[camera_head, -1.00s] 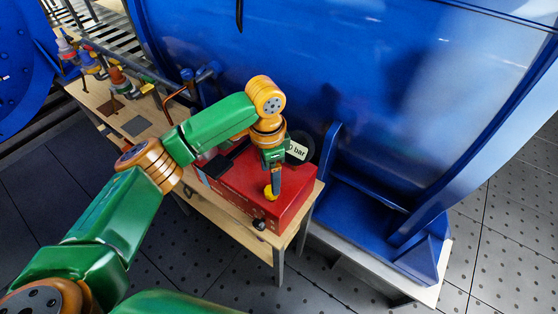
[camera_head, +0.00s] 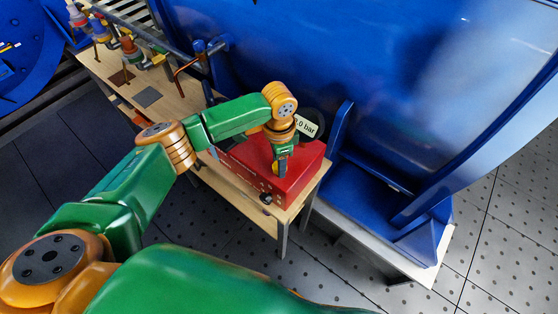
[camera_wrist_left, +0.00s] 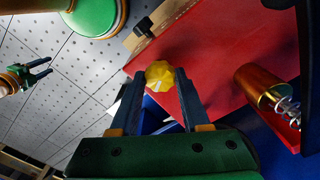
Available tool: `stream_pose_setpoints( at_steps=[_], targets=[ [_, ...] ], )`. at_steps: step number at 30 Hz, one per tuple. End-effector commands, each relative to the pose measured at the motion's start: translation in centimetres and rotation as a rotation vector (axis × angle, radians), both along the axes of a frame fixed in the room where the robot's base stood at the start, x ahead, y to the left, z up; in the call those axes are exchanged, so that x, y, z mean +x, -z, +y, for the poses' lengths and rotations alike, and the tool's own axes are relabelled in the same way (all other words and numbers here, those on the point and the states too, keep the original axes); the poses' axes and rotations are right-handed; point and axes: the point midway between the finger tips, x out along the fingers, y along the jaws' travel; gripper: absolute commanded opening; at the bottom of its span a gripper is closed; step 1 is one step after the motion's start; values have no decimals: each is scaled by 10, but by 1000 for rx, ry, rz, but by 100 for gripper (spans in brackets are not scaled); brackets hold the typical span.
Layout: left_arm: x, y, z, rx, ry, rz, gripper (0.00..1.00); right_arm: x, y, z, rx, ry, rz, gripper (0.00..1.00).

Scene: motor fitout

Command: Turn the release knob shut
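The yellow release knob (camera_head: 277,168) is on the front of a red box (camera_head: 307,165) at the right end of the wooden bench. My left gripper (camera_head: 281,158) reaches down to it from above. In the left wrist view the knob (camera_wrist_left: 160,76) lies between the two dark fingertips (camera_wrist_left: 161,82), which appear to touch it on both sides. A small white mark shows on the knob's face. A white label (camera_head: 306,126) ending in ".0 bar" stands behind my wrist, its first digit partly hidden. My right gripper (camera_wrist_left: 42,70) shows only in the left wrist view, open and empty, away from the box.
A brass cylinder with a spring (camera_wrist_left: 268,90) is beside my left gripper. A large blue tank (camera_head: 350,50) stands behind the bench (camera_head: 190,100). Coloured valve fittings (camera_head: 130,47) stand at the bench's far left.

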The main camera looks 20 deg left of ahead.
Motion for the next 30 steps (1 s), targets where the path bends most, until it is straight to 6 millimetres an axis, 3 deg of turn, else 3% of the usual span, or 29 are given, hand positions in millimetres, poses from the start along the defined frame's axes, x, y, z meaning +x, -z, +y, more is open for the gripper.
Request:
stream_pose_setpoints(
  at_steps=[1, 2, 14, 30],
  targets=[
    [0, 0, 0, 0, 0, 1, 6, 0, 0, 0, 0, 0, -1, 50],
    [0, 0, 0, 0, 0, 1, 0, 0, 0, 0, 0, 0, -1, 50],
    [-1, -2, 0, 0, 81, 4, 0, 1, -7, 0, 0, 0, -2, 50],
    [0, -2, 0, 0, 550, 3, 0, 1, -29, 0, 0, 0, -1, 50]
  ],
)
